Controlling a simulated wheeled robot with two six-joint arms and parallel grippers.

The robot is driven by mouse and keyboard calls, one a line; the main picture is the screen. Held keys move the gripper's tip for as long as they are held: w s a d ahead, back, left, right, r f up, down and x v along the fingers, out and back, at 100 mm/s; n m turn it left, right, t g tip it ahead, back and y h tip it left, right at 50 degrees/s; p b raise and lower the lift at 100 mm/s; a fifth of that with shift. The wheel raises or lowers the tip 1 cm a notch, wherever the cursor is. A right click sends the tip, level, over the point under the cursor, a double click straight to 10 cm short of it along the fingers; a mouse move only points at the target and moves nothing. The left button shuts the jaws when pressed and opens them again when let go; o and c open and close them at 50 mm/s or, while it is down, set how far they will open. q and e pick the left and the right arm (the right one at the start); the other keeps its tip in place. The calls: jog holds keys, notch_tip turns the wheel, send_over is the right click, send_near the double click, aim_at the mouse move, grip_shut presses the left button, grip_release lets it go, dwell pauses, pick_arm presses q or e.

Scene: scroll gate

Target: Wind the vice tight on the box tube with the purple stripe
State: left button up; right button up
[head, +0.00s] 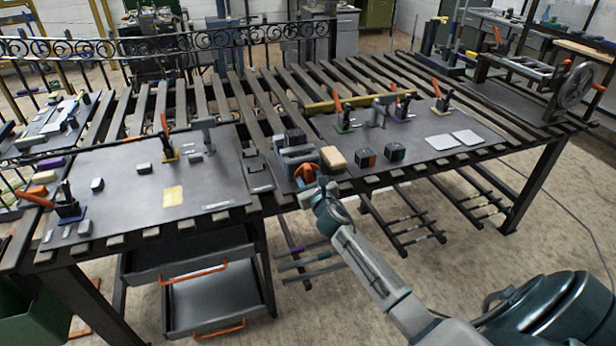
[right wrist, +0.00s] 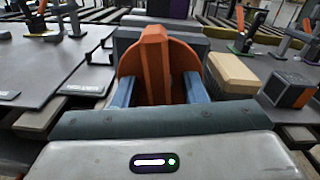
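The vice (head: 294,157) is a grey block at the front edge of the bench, with an orange round handle (head: 305,173) facing me. In the right wrist view the handle (right wrist: 155,60) is a disc with a raised bar across it. My right gripper (head: 313,188) is at the handle. Its two blue-grey fingers (right wrist: 159,88) stand apart on either side of the bar, with a visible gap at least on the right. A box tube with a purple stripe cannot be made out in the vice. My left gripper is out of view.
Grey mats with upright clamps lie on both sides. A yellow bar (head: 345,103) lies behind. Tubes (head: 305,265) hang below the bench, and an orange-handled drawer (head: 210,300) is at lower left.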

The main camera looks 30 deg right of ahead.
jog(key=shift+c, duration=0.2)
grip_shut()
jog(key=shift+m, duration=0.3)
